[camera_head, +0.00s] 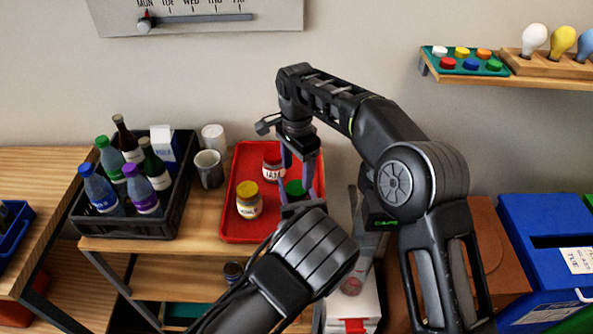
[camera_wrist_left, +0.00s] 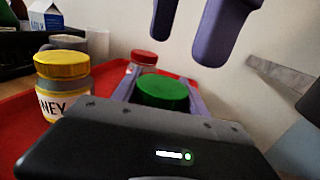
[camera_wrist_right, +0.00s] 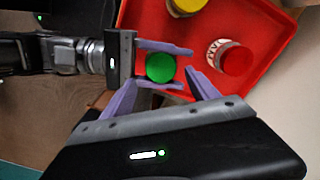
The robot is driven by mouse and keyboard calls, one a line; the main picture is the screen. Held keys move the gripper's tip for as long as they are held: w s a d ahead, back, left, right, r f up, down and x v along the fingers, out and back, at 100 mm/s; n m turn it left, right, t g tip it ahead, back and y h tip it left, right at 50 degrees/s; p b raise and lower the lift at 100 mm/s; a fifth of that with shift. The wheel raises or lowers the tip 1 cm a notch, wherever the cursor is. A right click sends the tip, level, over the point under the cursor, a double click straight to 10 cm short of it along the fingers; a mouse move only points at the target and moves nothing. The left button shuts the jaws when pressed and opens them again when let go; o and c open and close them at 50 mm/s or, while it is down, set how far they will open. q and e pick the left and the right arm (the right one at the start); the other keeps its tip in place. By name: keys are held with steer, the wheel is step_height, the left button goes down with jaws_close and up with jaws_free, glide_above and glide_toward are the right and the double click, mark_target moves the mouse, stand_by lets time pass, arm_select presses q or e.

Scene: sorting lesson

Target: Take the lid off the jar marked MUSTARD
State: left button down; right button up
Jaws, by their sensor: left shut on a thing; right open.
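A jar with a green lid (camera_head: 294,187) stands on the red tray (camera_head: 246,151); its label is hidden in every view. My left gripper (camera_head: 294,197) is shut on this jar from the side, below the lid, and the lid (camera_wrist_left: 163,92) shows between its fingers in the left wrist view. My right gripper (camera_head: 298,172) points down above the same jar, open, its fingers apart on either side above the green lid (camera_wrist_right: 160,68). A yellow-lidded jar (camera_head: 249,203), its label ending in NEY, and a red-lidded jar marked JAM (camera_head: 272,168) stand nearby on the tray.
A black crate (camera_head: 178,205) of bottles and a carton stands left of the tray, with two grey-white cups (camera_head: 208,168) between. A blue bin (camera_head: 540,225) is at the right. A shelf with bulbs (camera_head: 565,66) is on the wall.

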mark_target(296, 187)
arm_select(q)
steer(key=shift+s+f, duration=0.15)
steer(key=shift+f, duration=0.2)
arm_select(e)
step_height(296, 187, up, 3)
steer(key=m, duration=0.2)
steer(key=shift+f+m, duration=0.1)
steer(key=shift+m, duration=0.2)
steer(key=shift+f, duration=4.05)
steer(key=shift+c, duration=0.4)
steer(key=c, duration=1.4)
steer(key=o, duration=1.5)
steer(key=shift+o, duration=0.2)
steer(key=shift+r, duration=2.3)
